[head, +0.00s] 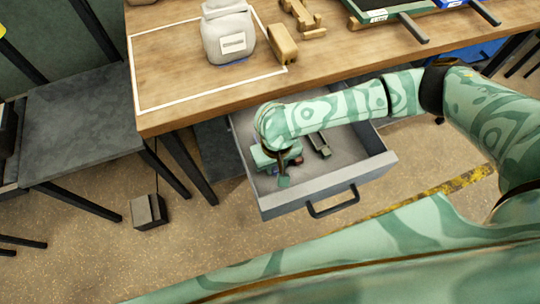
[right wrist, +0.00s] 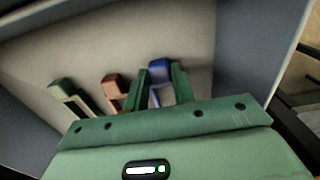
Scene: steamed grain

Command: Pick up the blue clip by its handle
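The blue clip (right wrist: 158,72) lies in the open drawer (head: 352,168), seen in the right wrist view with its blue end up and a pale part below. My right gripper (head: 284,174) reaches down into the drawer. In the right wrist view its two green fingers (right wrist: 161,88) are apart, one on each side of the blue clip. I cannot tell whether they touch it. The clip's lower part is hidden by the gripper body, and in the head view the hand hides the clip. My left gripper is not in view.
A red-brown clip (right wrist: 113,86) and a dark green clip (right wrist: 68,95) lie left of the blue one in the wrist view. Drawer walls (right wrist: 262,45) surround them. The wooden table (head: 180,75) overhangs behind, carrying a white bag (head: 226,25) and wooden blocks (head: 283,45).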

